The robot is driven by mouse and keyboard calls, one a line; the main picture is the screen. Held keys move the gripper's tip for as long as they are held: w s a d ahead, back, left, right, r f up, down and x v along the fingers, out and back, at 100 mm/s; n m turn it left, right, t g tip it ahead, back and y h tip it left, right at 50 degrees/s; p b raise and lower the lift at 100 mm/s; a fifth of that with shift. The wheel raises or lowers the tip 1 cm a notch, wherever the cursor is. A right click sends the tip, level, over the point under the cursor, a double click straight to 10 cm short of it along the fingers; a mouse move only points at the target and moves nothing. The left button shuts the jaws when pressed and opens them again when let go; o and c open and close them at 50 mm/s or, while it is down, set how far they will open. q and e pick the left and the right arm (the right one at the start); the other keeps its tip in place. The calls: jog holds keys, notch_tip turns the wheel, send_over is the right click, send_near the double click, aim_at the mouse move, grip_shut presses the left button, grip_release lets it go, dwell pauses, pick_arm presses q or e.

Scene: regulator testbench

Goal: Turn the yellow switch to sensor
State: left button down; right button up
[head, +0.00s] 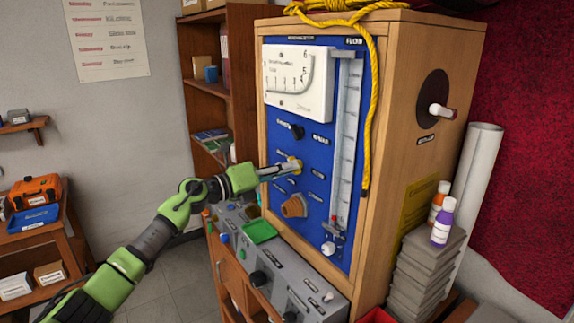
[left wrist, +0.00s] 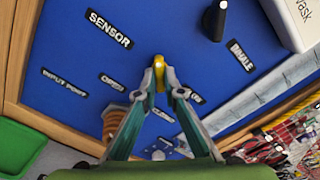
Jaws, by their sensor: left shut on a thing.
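The yellow switch (head: 297,161) sits on the blue panel (head: 275,105) of the wooden testbench cabinet, below a black knob. My left gripper (head: 294,167) reaches it from the left and is shut on it. In the left wrist view the switch (left wrist: 159,70) shows between the fingertips of my gripper (left wrist: 160,84). The SENSOR label (left wrist: 109,30) lies up and left of the switch there, and another label (left wrist: 241,55) lies to the right. The fingertips hide part of the switch, and I cannot tell which label it points to. My right gripper is out of view.
The black knob (head: 297,131) and a brown ribbed port (head: 294,206) flank the switch above and below. A white gauge (head: 297,82) and a clear flow tube (head: 346,140) are on the panel. Grey boxes with a green tray (head: 259,231) stand below. A yellow rope (head: 373,100) hangs at the right.

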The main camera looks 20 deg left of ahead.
pick_arm(q)
jog(key=shift+r, duration=0.1)
dwell(0.4)
jog(key=c, duration=2.1)
grip_release()
jog(key=shift+c, duration=0.2)
jog(key=v, duration=1.2)
jog(key=shift+a, duration=0.1)
